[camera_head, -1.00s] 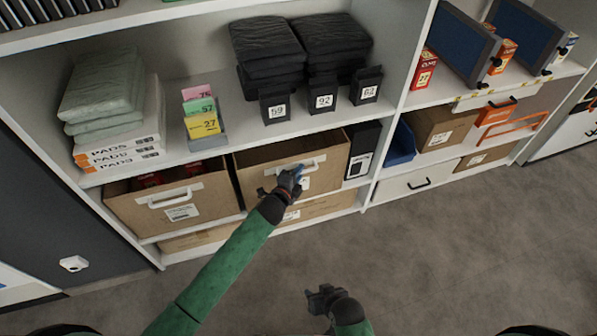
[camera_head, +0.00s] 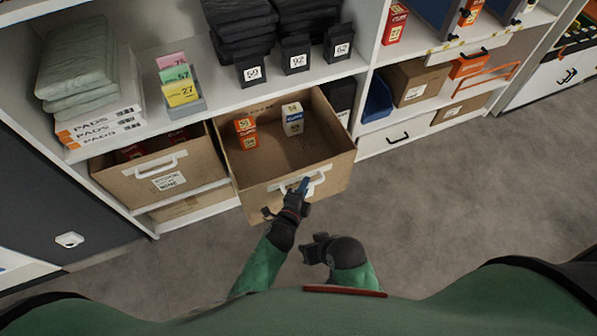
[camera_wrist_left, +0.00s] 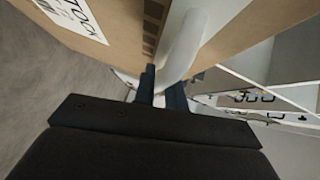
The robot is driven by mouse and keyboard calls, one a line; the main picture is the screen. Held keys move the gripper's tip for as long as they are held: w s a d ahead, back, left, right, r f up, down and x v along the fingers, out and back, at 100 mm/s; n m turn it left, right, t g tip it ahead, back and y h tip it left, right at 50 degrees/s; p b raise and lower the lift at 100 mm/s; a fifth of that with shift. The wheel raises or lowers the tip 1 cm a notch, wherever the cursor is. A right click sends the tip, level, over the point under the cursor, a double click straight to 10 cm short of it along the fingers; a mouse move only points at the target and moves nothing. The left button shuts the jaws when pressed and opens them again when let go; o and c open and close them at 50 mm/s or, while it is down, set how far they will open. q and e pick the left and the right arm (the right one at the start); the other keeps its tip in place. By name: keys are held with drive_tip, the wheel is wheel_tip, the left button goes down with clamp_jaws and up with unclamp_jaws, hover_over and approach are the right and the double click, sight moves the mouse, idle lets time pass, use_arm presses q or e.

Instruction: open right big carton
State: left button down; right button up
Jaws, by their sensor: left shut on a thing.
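The right big carton (camera_head: 330,165) is a brown open-topped box with a white front handle (camera_head: 318,180). It is pulled well out of the shelf, and its inside shows an orange box (camera_head: 246,131) and a white and blue box (camera_head: 292,118). My left gripper (camera_head: 304,186) is at the carton's front, shut on the handle. In the left wrist view the white handle (camera_wrist_left: 184,48) runs down between the dark fingers (camera_wrist_left: 160,88). My right gripper (camera_head: 312,248) is empty in front of the carton, apart from it; its finger gap is unclear.
The left big carton (camera_head: 125,180) sits in the shelf, with a white handle. Dark bins (camera_head: 251,70) and a yellow-fronted holder (camera_head: 181,95) stand on the shelf above. The grey floor (camera_head: 450,190) to the right is clear.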

use_arm(q)
drive_tip(key=shift+s+d, duration=0.25)
drive_tip(key=shift+s, duration=0.65)
use_arm(e)
drive_tip(key=shift+r, duration=0.1)
use_arm(q)
drive_tip(key=c, duration=1.5)
unclamp_jaws()
drive_tip(key=shift+o, duration=0.2)
drive_tip(key=shift+s, duration=0.1)
